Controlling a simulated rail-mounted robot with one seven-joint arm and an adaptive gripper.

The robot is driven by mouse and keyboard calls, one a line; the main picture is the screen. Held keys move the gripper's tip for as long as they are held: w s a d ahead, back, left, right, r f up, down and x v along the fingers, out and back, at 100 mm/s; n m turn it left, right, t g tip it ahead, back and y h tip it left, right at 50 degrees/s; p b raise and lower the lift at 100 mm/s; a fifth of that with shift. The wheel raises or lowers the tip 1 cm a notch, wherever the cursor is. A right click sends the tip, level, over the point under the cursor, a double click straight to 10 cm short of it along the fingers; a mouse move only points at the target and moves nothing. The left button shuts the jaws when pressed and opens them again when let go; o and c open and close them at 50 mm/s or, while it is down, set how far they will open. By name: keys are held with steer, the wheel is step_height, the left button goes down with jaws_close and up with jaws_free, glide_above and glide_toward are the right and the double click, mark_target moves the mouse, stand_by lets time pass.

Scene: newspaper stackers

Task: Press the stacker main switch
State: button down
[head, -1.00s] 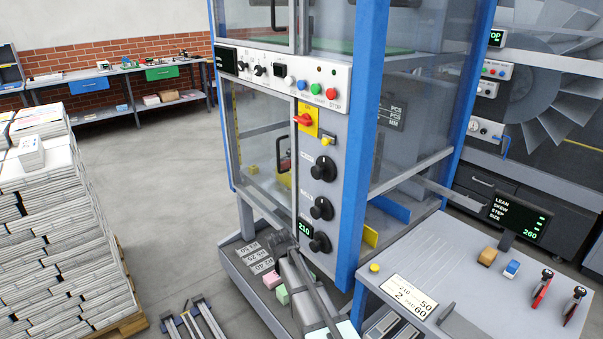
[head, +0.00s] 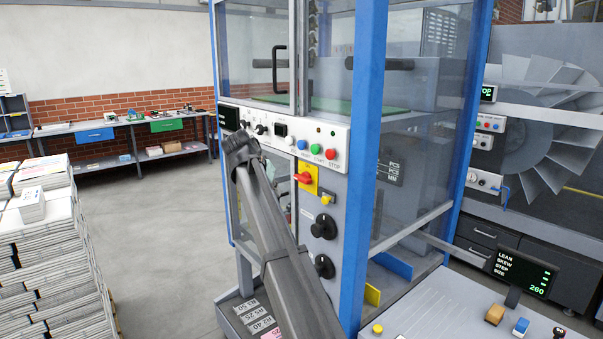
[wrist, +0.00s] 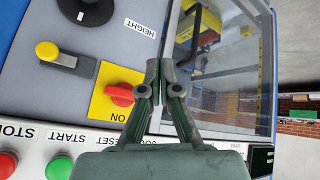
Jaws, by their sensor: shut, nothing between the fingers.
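The stacker's control column (head: 331,193) carries a red rotary switch (head: 303,178) on a yellow plate (head: 311,186). In the wrist view, the red switch (wrist: 120,95) lies just left of my gripper (wrist: 157,84). The word ON shows on its yellow plate (wrist: 105,107). My gripper's fingers are shut together and empty, pointing at the machine beside the switch; contact cannot be told. In the head view my arm rises in front of the column's left side, and the fingers cannot be made out there.
A white panel (head: 340,160) holds the green START (head: 315,148) and red STOP (head: 330,154) buttons. A glass door (wrist: 219,64) is beside the fingers. Paper stacks (head: 45,260) stand left.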

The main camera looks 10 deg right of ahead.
step_height(320, 180, up, 15)
steer(key=d+m+g+h, duration=0.1)
steer(key=d+m+h, duration=0.1)
steer(key=m, duration=0.5)
steer(key=shift+s+d+r+h, duration=0.15)
steer(key=shift+s+d+h, duration=0.1)
steer(key=shift+d+h, duration=0.15)
steer(key=p, duration=0.4)
glide_above(308, 178)
steer(key=s+a, duration=0.2)
step_height(308, 178, down, 7)
steer(key=shift+w+a+f+p, duration=0.15)
steer(key=shift+f+p, duration=0.1)
steer(key=shift+f, duration=0.75)
steer(key=shift+w+a+f+p, duration=0.1)
steer(key=shift+f+p, duration=0.1)
steer(key=shift+f, duration=0.8)
